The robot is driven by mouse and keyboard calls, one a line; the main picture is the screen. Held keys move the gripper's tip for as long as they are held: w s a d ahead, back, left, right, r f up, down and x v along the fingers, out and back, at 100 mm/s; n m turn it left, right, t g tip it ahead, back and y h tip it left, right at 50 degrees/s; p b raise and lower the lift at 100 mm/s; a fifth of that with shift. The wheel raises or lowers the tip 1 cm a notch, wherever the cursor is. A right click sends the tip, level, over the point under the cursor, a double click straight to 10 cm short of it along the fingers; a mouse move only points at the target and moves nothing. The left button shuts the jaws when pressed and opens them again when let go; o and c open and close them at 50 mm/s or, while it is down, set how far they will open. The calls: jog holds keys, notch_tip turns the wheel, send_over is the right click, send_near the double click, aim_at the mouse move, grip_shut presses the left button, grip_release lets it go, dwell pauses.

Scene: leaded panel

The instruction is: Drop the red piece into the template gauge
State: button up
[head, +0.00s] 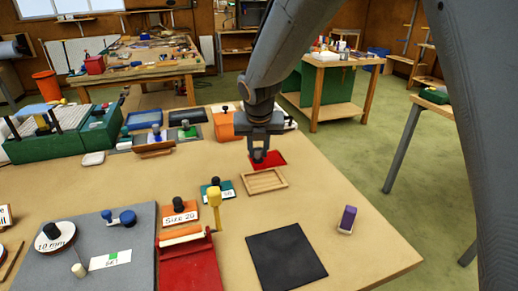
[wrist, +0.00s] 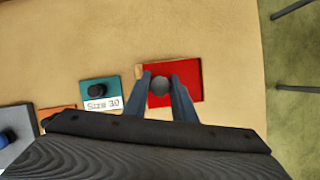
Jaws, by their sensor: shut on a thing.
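The red piece (head: 273,157) is a flat red plate with a round grey knob (wrist: 159,85). My gripper (head: 261,153) is shut on this knob, and the red piece (wrist: 188,80) hangs level beneath the fingers. The template gauge (head: 265,189) is a shallow wooden frame on the bench, empty inside. In the head view the red piece shows just above and behind the frame, apart from it. In the wrist view the red piece hides nearly all of the gauge; only a thin wooden strip shows at its left edge.
A teal block (wrist: 125,87) labelled Size 30 and an orange Size 20 block (head: 179,219) stand left of the gauge. A black mat (head: 286,257) lies in front, with a purple-topped block (head: 347,219) to its right. Bare bench top lies right of the gauge.

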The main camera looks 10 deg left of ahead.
aim_at(255, 163)
jog(key=shift+s+a, duration=0.3)
jog(key=shift+a, duration=0.25)
jog(key=shift+p, duration=0.45)
jog(key=shift+d+f+b, duration=0.1)
jog(key=shift+f+b, duration=1.3)
jog(key=shift+f, duration=1.5)
jog(key=shift+p, duration=1.45)
jog(key=shift+f+b, duration=0.5)
jog(key=shift+f, duration=0.45)
jog(key=o, duration=1.1)
jog(key=shift+s+r, duration=0.1)
